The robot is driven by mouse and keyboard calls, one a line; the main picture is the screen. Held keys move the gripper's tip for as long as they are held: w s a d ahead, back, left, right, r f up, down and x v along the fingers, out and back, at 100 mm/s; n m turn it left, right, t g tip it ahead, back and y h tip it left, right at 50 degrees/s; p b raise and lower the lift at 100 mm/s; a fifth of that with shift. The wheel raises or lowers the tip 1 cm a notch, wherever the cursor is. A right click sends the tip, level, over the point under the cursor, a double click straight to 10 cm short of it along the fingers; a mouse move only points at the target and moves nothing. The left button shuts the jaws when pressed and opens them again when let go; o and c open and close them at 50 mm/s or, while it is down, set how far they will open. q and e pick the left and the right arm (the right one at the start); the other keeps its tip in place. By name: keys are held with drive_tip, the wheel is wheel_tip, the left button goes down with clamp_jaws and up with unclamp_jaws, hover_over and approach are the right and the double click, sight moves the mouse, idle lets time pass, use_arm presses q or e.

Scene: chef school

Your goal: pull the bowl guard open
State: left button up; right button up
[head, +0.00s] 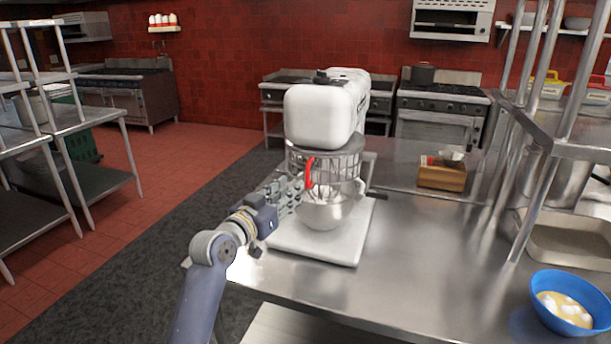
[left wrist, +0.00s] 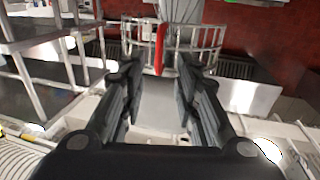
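The bowl guard (head: 342,165) is a wire cage around the top of the steel bowl (head: 325,214) on a white stand mixer (head: 318,112). Its upright red handle (head: 309,172) is at the front left of the cage. My left gripper (head: 296,188) is beside the handle, on its left in the head view. In the left wrist view the left gripper (left wrist: 157,70) has its fingers spread apart. The red handle (left wrist: 160,46) shows in line with the gap between the fingertips, with the guard (left wrist: 205,38) behind it. Contact cannot be told. My right gripper is not in view.
The mixer's white base (head: 290,237) stands on a steel counter (head: 430,260). A wooden box (head: 442,174) is to its right, and a blue bowl (head: 545,287) is at the right front. Steel shelf posts (head: 528,205) rise at the right. Counter space in front of the box is clear.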

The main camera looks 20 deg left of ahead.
sight(307, 178)
use_arm(q)
drive_tip(key=shift+p+x, duration=1)
drive_tip(key=shift+x, duration=3.75)
drive_tip(key=shift+d, duration=0.1)
drive_tip(key=shift+s, duration=0.1)
drive_tip(key=c, duration=0.7)
clamp_jaws()
drive_tip(key=shift+f, duration=0.1)
